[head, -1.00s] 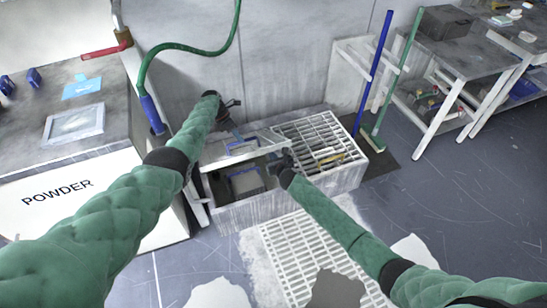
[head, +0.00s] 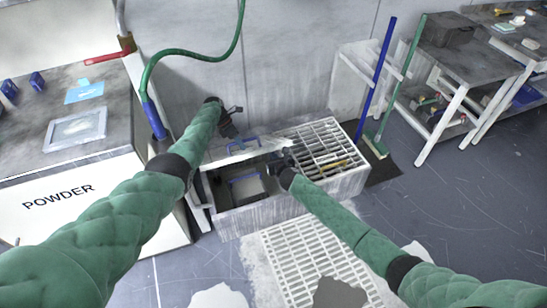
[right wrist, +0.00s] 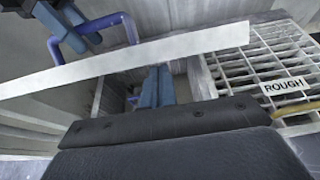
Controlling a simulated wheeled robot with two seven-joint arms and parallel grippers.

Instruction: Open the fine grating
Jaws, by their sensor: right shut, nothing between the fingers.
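The fine grating (head: 262,150) shows as a pale, narrow panel behind the open left compartment of the basin. It appears tilted up, and its blue handle (head: 243,145) is on its far side. In the right wrist view its white edge (right wrist: 160,56) crosses the picture, with the blue handle (right wrist: 130,30) above it. My left gripper (head: 232,125) is just behind the handle; its fingers are too small and dark to read. My right gripper (head: 284,160) is shut and empty at the compartment's right side, in front of the panel. Its blue fingers (right wrist: 155,90) show close together.
The rough grating (head: 325,147) covers the basin's right half; its label (right wrist: 286,86) reads ROUGH. A blue-rimmed container (head: 248,186) sits inside the open compartment. The powder cabinet (head: 60,195) is at left. A blue pole (head: 374,80) and green broom (head: 397,85) stand at right.

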